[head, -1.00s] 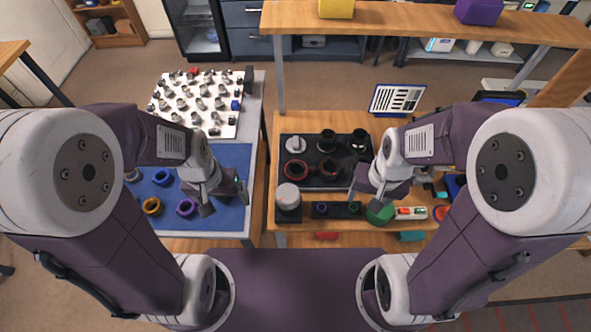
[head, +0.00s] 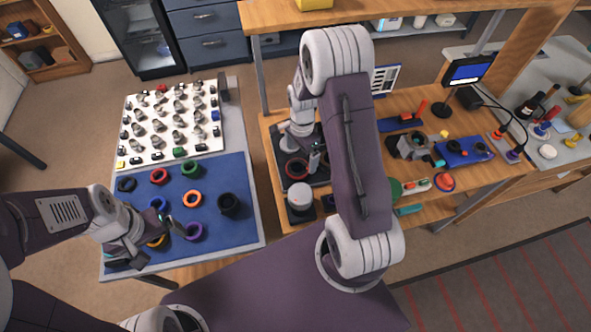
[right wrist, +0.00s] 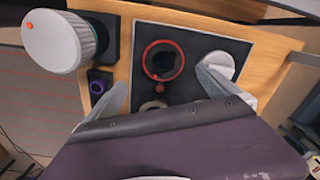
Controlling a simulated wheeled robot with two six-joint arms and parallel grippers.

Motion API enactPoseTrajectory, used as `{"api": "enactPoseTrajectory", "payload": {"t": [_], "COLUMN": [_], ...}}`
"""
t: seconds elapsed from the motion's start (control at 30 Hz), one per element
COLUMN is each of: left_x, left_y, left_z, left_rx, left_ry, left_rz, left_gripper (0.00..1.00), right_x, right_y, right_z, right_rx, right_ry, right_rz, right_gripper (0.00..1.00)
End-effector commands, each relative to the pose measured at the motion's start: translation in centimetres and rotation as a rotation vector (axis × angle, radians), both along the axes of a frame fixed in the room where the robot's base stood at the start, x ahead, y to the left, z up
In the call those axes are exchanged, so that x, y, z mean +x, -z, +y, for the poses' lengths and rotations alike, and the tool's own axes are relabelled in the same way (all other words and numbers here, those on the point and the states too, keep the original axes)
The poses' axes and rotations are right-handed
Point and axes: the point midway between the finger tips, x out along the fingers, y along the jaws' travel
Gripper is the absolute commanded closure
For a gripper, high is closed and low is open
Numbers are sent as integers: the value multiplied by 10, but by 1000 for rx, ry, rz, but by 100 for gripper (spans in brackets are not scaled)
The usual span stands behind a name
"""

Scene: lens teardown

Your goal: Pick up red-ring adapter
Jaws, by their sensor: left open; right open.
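The red-ring adapter (head: 297,168) stands on the dark tray (head: 281,143), partly behind my right arm in the head view. In the right wrist view, the adapter (right wrist: 163,60) is a dark round piece with a red rim, beyond the space between my finger tips. My right gripper (head: 314,154) is open above the tray beside it, with no visible contact; it also shows in the right wrist view (right wrist: 172,88). My left gripper (head: 152,243) is open and empty over the front left of the blue mat (head: 240,185).
The blue mat holds several coloured rings, including another red one (head: 159,176). A small monitor (head: 467,71) and tools occupy the right bench. A wooden shelf (head: 400,12) runs behind.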

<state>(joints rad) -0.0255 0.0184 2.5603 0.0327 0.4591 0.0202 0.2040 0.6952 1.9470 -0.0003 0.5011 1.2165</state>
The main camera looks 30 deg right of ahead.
Motion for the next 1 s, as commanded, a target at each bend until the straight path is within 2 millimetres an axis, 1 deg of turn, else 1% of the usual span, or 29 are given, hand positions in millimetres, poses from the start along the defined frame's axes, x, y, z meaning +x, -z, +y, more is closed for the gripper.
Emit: {"api": "enactPoseTrajectory", "payload": {"t": [0.03,0.1,0.27,0.43,0.53,0.63,0.8,0.87,0.9,0.97,1.0], "left_x": [0,0,0,0,0,0,0,0,0,0,0], "left_y": [-2,-3,-3,-12,-12,-12,-11,-11,-11,-11,-11], "left_z": [0,0,0,0,0,0,0,0,0,0,0], "left_rx": [0,0,0,0,0,0,0,0,0,0,0], "left_ry": [0,0,-1,-1,0,0,-1,-1,-1,0,0], "left_rz": [0,0,0,0,0,0,0,0,0,0,0], "left_gripper": [10,10,10,10,10,10,10,10,10,10,10], "right_x": [-1,0,1,3,3,4,4,4,4,4,4], "right_y": [7,14,20,49,64,70,70,70,69,69,69], "right_z": [1,1,1,4,4,4,4,4,4,4,4], "right_rx": [1,1,0,1,0,-2,-2,-2,-2,-2,-2], "right_ry": [-1,-1,-1,-1,-1,-1,-1,-1,-1,-1,-1], "right_rz": [3,1,0,3,0,-2,-3,-3,-3,-3,-3], "right_gripper": [1,1,1,1,1,1,1,17,28,45,56]}}
